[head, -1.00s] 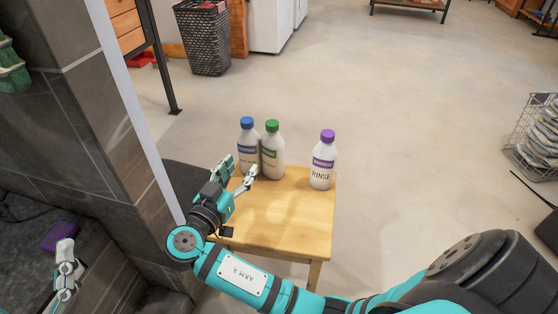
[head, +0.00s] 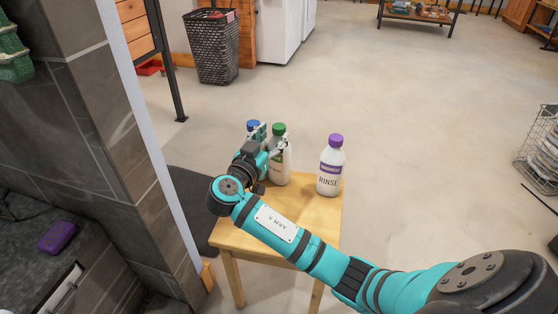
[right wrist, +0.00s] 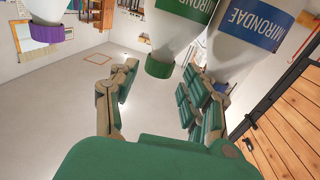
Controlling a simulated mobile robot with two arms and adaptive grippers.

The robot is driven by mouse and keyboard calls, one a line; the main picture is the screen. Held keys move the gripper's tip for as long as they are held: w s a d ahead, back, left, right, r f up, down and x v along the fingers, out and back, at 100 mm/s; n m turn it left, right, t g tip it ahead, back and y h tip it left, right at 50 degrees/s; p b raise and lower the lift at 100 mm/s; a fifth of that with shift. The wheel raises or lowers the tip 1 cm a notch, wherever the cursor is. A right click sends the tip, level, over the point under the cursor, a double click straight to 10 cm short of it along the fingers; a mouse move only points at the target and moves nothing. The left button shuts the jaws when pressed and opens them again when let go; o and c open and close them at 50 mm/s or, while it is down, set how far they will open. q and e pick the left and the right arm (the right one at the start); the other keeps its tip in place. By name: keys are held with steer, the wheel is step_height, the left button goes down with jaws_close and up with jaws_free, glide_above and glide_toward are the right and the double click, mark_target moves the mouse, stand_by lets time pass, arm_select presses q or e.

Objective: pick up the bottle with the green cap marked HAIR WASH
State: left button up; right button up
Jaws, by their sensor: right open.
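The white bottle with the green cap (head: 279,130) stands upright on a small wooden table. In the right wrist view, the green-capped bottle (right wrist: 180,30) shows upside down with a green MIRONDAE label; no HAIR WASH marking is readable. My right gripper (head: 273,139) is open at this bottle, one finger to each side of it. In the right wrist view, my right gripper (right wrist: 152,92) has the green cap between its spread fingers. Contact with the bottle cannot be told. My left gripper is not in view.
A blue-capped bottle (head: 253,125) stands close behind, left of the green one, partly hidden by my gripper. A purple-capped RINSE bottle (head: 330,165) stands apart to the right. The wooden table (head: 318,215) is otherwise clear. A tiled pillar (head: 100,130) rises at left.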

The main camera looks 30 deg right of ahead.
mark_target(276, 132)
steer(key=b+x, duration=0.1)
steer(key=x, duration=0.3)
steer(key=shift+d, duration=0.1)
jaws_close()
